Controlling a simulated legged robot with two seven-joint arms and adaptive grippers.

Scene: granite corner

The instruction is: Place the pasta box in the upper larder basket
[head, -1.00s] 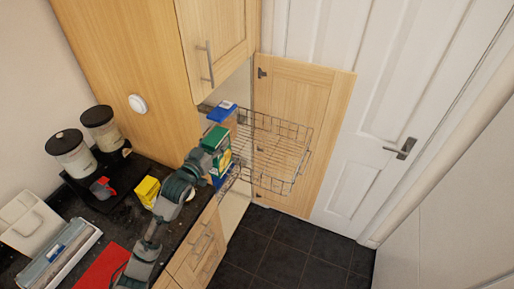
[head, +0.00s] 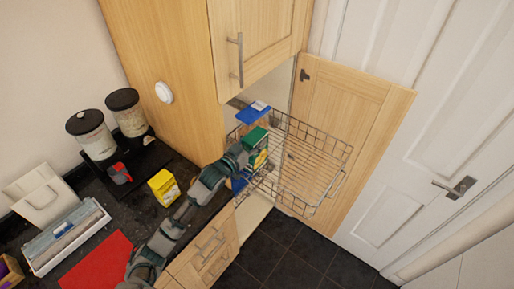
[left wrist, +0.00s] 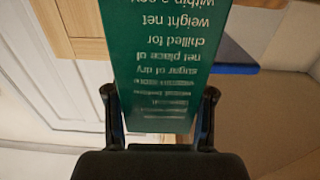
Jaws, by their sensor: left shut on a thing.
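The pasta box, a green carton (head: 256,138) with a yellow patch on its side, is held in my left gripper (head: 245,153). In the left wrist view the green printed face (left wrist: 160,50) stands between the two fingers (left wrist: 159,100), its text upside down. The upper larder basket (head: 336,187) is a wire basket pulled out beside the open cupboard door. In the head view the box overlaps the basket's near left side; I cannot tell whether it touches the wire or is above it. My right gripper is not in view.
A blue packet (head: 254,112) sits at the basket's back left corner and another blue item (head: 238,185) shows below the gripper. The basket's middle and right look empty. A yellow box (head: 163,187), jars (head: 92,135) and a red mat (head: 97,263) are on the counter.

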